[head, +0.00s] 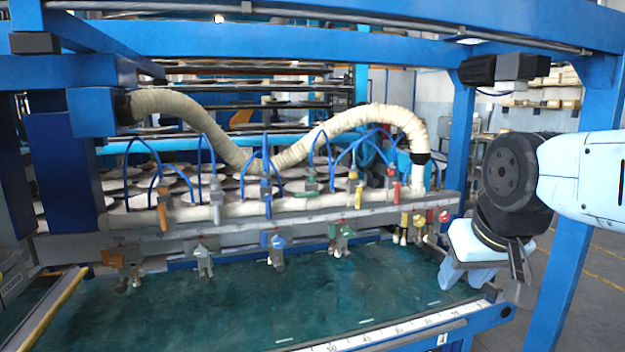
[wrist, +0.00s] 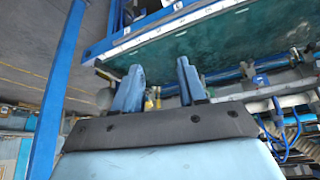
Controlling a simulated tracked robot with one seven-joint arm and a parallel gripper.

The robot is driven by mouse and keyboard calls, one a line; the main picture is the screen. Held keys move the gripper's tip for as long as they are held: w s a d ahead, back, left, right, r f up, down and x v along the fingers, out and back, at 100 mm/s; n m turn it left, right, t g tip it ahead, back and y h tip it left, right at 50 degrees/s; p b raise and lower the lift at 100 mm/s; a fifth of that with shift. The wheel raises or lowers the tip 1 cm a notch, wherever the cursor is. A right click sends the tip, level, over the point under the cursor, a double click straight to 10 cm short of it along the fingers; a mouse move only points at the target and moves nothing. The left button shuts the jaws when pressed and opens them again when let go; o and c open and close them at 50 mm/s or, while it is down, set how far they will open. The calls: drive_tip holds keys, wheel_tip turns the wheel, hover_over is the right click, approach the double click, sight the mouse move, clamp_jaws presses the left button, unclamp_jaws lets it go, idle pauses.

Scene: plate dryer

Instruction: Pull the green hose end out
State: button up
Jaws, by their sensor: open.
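The green hose end (head: 311,180) is in the upper row of coloured fittings on the grey rail, near the middle of the head view. A blue hose loops up above it. Below it, a green valve piece (head: 341,237) hangs at the front of the rail. How the hose end is seated is too small to tell. My gripper (head: 488,274) is at the right, over the table's right end, well apart from the green hose end. In the wrist view my gripper (wrist: 158,78) has its two blue fingers apart with nothing held. I cannot pick out the green hose end there.
Orange (head: 163,207), grey (head: 215,196), blue (head: 266,192) and yellow (head: 353,187) fittings share the rail. A thick cream hose (head: 290,155) arches behind and above. A blue frame post (head: 460,145) stands between the rail and my arm. The green table surface (head: 240,305) is clear.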

drive_tip(key=shift+o, duration=1.2)
drive_tip(key=shift+w+a, duration=0.1)
drive_tip(key=shift+a, duration=0.15)
drive_tip(key=w+a+m+g+y, duration=0.1)
drive_tip(key=w+a+m+y, duration=0.45)
drive_tip(key=a, duration=0.35)
drive_tip(key=m+t+y, duration=0.7)
drive_tip(key=m+t, duration=0.2)
drive_tip(key=m, duration=1.3)
approach(315, 175)
drive_tip(key=x, duration=1.1)
drive_tip(key=shift+w+a, duration=0.15)
drive_tip(key=shift+w, duration=0.05)
